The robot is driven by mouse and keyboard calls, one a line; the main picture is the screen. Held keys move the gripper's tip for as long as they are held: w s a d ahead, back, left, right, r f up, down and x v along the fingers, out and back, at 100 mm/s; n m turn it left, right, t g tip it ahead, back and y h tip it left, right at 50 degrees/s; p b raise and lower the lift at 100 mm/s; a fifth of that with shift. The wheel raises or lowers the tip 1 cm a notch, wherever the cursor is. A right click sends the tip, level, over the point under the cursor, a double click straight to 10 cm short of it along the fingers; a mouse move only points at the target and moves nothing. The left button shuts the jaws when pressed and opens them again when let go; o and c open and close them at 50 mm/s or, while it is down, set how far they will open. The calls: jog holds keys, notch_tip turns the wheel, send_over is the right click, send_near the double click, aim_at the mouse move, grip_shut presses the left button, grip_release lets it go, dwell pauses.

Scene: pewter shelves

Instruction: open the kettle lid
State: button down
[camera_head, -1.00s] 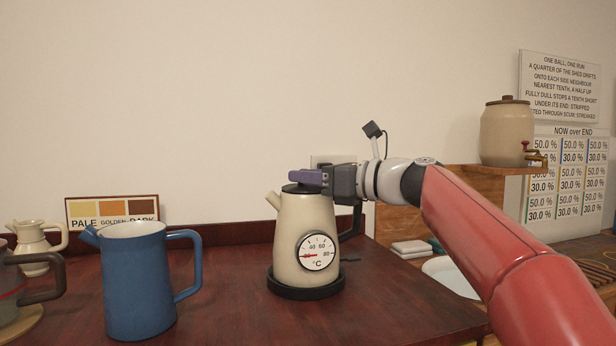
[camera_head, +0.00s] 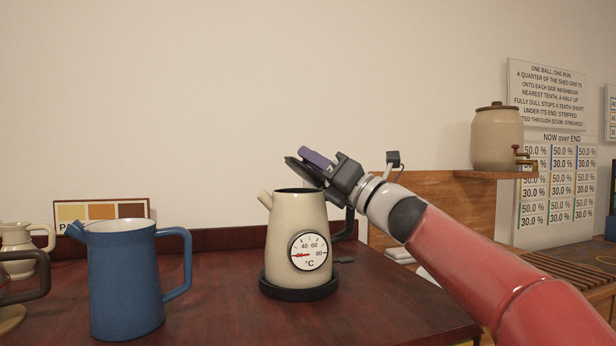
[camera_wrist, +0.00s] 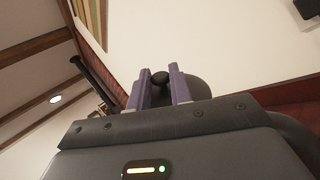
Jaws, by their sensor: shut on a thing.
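A cream kettle (camera_head: 285,230) with a round temperature dial stands on its black base (camera_head: 298,287). Its dark lid (camera_head: 303,171) is tilted up at a steep angle, and the dark rim of the mouth shows beneath it. My gripper (camera_head: 317,159) is shut on the lid's knob, above and right of the mouth. In the wrist view its two purple fingers (camera_wrist: 160,88) stand either side of the round black knob (camera_wrist: 160,77), and part of the lid (camera_wrist: 190,84) shows behind them. The kettle's black handle (camera_head: 348,222) is at its right.
A blue jug (camera_head: 122,285) stands left of the kettle on the dark red table (camera_head: 230,310). A small cream jug (camera_head: 16,245) and a colour card (camera_head: 75,212) are further left. A crock with a tap (camera_head: 497,138) sits on a shelf at right.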

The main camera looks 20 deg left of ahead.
jog(key=shift+w+d+r+m+t+h+b, duration=0.1)
jog(key=shift+w+d+m+t+b, duration=0.25)
jog(key=shift+m+t+b, duration=0.8)
jog(key=shift+w+d+m+t+h+b, duration=0.1)
jog(key=shift+d+m+t+b, duration=0.4)
jog(key=shift+m+t, duration=1.1)
jog(key=shift+w+d+r+m+t+h+b, duration=0.1)
jog(key=shift+w+d+m+t+b, duration=0.2)
jog(key=shift+m+t+b, duration=1.15)
jog(key=shift+m+g+p, duration=0.3)
jog(key=shift+m+p, duration=0.1)
jog(key=shift+m, duration=0.1)
jog(key=c, duration=1.3)
grip_release()
jog(key=shift+d, duration=0.1)
jog(key=b+v, duration=0.2)
jog(key=v, duration=0.5)
jog(key=shift+s+d+f+b, duration=0.2)
jog(key=shift+s+d+b, duration=0.05)
jog(key=shift+s+b, duration=0.1)
